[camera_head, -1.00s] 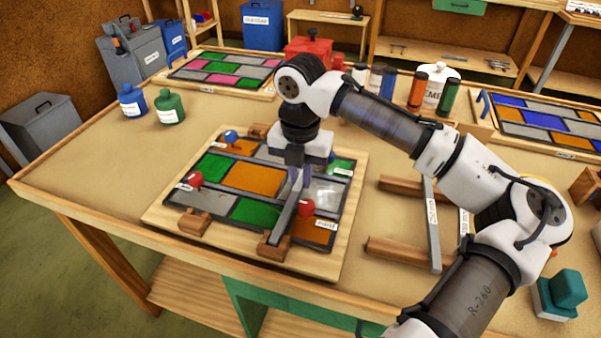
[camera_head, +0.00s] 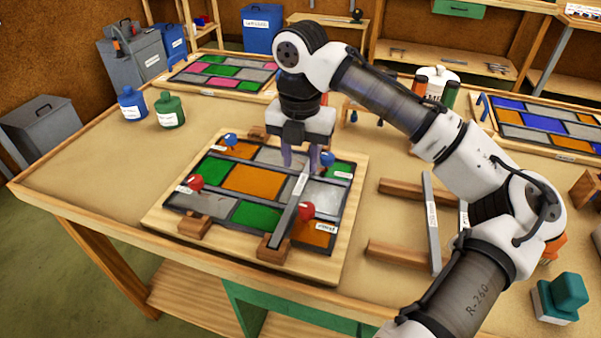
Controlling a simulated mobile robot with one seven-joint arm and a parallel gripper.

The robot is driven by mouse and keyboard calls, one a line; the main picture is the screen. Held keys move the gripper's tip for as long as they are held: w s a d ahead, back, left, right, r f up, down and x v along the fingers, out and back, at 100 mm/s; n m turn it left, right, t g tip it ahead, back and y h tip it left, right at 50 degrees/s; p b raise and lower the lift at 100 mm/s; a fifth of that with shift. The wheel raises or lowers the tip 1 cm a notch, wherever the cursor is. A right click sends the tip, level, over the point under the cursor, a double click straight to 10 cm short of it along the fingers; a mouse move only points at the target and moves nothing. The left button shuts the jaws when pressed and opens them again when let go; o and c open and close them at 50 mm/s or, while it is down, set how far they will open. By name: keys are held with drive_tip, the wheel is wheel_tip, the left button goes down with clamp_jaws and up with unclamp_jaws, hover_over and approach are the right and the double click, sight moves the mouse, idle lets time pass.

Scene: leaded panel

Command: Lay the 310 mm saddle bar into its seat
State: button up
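A grey saddle bar (camera_head: 291,213) with a white label lies lengthwise over the right part of the leaded panel (camera_head: 252,180). Its near end rests at a brown wooden seat block (camera_head: 274,248) on the panel's front edge. Its far end runs up under my gripper and is partly hidden, so I cannot tell how it sits there. The label is too small to read.
Another wooden block (camera_head: 194,225) is at the panel's front left. Red (camera_head: 195,183) and blue (camera_head: 230,140) knobs stand on the panel. More bars (camera_head: 432,220) lie on wooden supports (camera_head: 400,252) at right.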

sight(301, 184)
wheel_tip(301, 184, up, 7)
drive_tip(key=shift+f, duration=0.15)
